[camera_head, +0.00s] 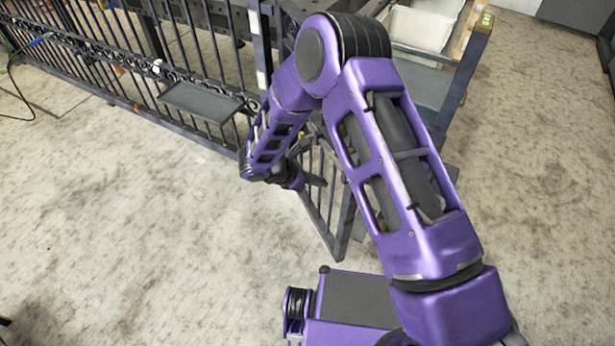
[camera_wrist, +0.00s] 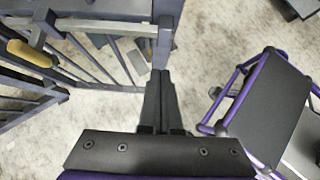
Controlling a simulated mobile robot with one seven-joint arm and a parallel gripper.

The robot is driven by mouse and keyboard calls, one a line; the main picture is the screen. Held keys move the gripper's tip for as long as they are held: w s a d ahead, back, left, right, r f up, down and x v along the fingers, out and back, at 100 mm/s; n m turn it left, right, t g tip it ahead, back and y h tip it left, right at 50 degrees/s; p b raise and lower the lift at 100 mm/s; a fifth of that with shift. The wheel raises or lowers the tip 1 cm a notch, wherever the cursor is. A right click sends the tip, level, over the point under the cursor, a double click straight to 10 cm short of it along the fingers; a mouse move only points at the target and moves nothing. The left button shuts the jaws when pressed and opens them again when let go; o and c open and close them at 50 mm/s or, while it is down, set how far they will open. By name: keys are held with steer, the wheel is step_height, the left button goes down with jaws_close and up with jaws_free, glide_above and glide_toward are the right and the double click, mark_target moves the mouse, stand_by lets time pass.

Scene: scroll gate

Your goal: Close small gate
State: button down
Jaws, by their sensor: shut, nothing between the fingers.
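The small gate (camera_head: 346,222) is a dark barred metal panel. In the head view it stands swung out from the fence line, partly hidden behind my arm. My gripper (camera_head: 318,182) is beside its bars in that view. In the wrist view, the fingers of my gripper (camera_wrist: 160,78) are together and empty, close to a dark upright post (camera_wrist: 165,42) at the end of a barred panel. I cannot tell whether they touch it. A yellow-brown handle-like piece (camera_wrist: 33,54) shows on the railing at the left of the wrist view.
A long dark fence (camera_head: 100,55) runs across the upper left, with a dark tray-like shelf (camera_head: 200,101) on it. A rack with white bins (camera_head: 420,27) stands behind my arm at the upper right. The concrete floor (camera_head: 130,240) at the left is clear.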

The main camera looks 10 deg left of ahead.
steer(key=shift+w+d+f, duration=0.25)
steer(key=shift+w+d, duration=0.5)
steer(key=shift+d, duration=0.3)
steer(key=shift+w+d+f, duration=0.25)
steer(key=shift+w+d, duration=0.5)
steer(key=shift+d, duration=0.25)
